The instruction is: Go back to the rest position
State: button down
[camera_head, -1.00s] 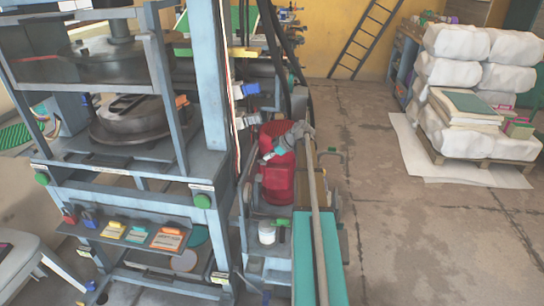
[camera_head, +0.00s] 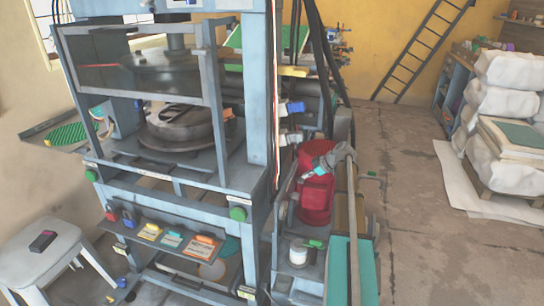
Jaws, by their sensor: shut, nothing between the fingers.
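My gripper is not clearly visible anywhere in the head camera view, so its fingers and pose cannot be seen. The plate press (camera_head: 262,150) stands left of centre, a blue-grey steel frame. Inside it, a dark round plate (camera_head: 178,128) lies on the lower bed, under a raised upper block (camera_head: 150,72). A grey jointed piece with a teal band (camera_head: 332,160) shows beside the press, over a red rounded body (camera_head: 317,197). I cannot tell what that piece is.
A shelf with coloured tags (camera_head: 172,241) juts from the press front. A white stool (camera_head: 72,235) stands at left. A teal-topped box (camera_head: 340,268) and long grey bar (camera_head: 353,225) are right of the press. White sacks (camera_head: 508,70) are stacked at right. Floor between is clear.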

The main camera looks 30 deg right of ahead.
jog(key=shift+w+d+r+p, duration=0.1)
jog(key=shift+d+p, duration=0.2)
